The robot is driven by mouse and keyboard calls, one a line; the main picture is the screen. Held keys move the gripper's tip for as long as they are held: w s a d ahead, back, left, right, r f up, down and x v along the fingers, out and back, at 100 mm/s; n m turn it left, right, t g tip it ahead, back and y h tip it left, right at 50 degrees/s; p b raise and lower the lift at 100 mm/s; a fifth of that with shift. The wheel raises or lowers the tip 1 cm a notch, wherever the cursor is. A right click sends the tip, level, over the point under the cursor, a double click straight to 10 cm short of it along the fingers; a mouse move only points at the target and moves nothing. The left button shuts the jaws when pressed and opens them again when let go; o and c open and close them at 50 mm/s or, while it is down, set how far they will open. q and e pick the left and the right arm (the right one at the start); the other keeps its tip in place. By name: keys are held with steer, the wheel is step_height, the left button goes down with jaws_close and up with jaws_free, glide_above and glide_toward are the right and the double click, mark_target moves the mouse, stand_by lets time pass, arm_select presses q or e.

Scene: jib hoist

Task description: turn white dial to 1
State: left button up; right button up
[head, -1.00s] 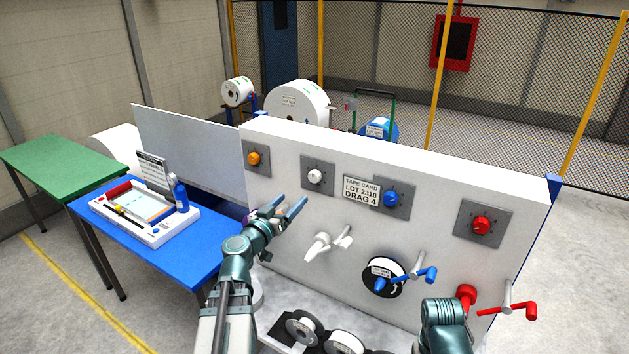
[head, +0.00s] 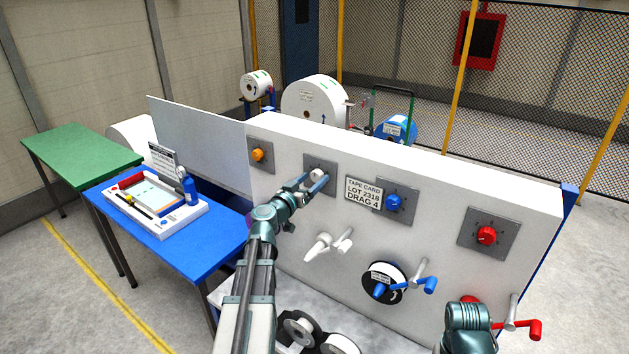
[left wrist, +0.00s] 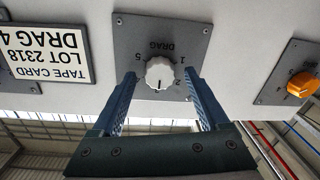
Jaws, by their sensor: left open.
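The white dial (head: 318,174) sits on a grey square plate on the white panel (head: 420,240), between the orange dial and the tape card. In the left wrist view the white dial (left wrist: 160,74) shows between my two blue fingers, on a plate marked DRAG with numbers around it.
The panel also carries an orange dial (head: 258,154), a blue dial (head: 394,202) and a red dial (head: 487,235). The tape card (head: 363,194) is right of the white dial. White, blue and red cranks stick out below. A blue table (head: 215,245) stands left.

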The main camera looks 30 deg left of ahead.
arm_select(q)
jaws_close()
stand_by(0.3)
steer(key=n, duration=0.5)
steer(key=shift+n+p, duration=0.3)
steer(key=shift+p, duration=0.05)
steer(key=n, duration=0.6)
steer(key=shift+g+h, duration=0.3)
steer(key=n, duration=0.6)
steer(key=shift+a+h+p, duration=0.1)
steer(key=shift+h+p, duration=0.2)
steer(key=n, duration=0.5)
steer(key=shift+n, duration=0.3)
